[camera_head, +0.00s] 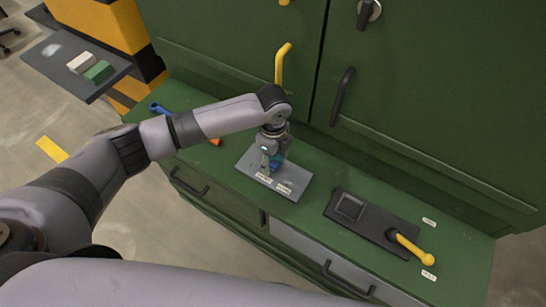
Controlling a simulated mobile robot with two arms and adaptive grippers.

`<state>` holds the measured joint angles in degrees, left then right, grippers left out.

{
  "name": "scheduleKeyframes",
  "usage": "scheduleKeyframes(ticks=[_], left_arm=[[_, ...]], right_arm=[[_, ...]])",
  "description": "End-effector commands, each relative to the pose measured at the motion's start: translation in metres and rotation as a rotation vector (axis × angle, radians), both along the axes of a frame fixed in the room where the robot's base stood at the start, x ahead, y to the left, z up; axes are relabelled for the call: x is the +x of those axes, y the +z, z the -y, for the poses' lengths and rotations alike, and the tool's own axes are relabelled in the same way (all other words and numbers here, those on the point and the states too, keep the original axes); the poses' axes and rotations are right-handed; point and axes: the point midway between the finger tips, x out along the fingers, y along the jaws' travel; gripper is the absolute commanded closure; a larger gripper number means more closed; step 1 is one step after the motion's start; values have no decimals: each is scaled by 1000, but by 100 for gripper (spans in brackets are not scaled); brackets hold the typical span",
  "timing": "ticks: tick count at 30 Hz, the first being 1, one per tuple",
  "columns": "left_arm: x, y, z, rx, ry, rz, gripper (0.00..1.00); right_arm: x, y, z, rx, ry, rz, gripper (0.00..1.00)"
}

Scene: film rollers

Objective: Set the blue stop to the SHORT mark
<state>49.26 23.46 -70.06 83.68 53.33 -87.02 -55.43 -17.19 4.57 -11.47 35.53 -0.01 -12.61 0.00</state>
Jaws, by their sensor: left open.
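A grey plate (300,180) lies on the green bench top, with small white labels (284,187) along its front edge; their words are too small to read. The blue stop (278,161) shows in part on the plate, behind and beside my left gripper. My left gripper (270,165) points down over the plate, open, with its fingers close to the blue stop. I cannot tell whether they touch it or stand around it. The gripper hides part of the stop and of the plate. My right gripper is not in view.
A black plate (371,219) with a yellow-knobbed lever (412,246) lies to the right. Green cabinet doors (440,80) with handles rise behind the bench (320,207). A blue tool (158,108) and an orange piece (214,141) lie left, partly behind my arm. A side shelf (58,73) holds blocks.

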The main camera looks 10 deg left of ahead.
Motion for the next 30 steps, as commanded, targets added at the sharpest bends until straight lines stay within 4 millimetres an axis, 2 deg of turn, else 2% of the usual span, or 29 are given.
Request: scheduleKeyframes(ticks=[6,10,22,27,30], left_arm=[[0,1,0,0,0,0,47],[1,13,0,0,0,2,47],[1,94,0,-1,0,4,47],[1,114,0,1,0,1,47],[0,119,0,0,0,0,47]], right_arm=[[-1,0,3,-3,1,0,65],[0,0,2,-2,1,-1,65],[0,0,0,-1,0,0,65],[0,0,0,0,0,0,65],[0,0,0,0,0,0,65]])
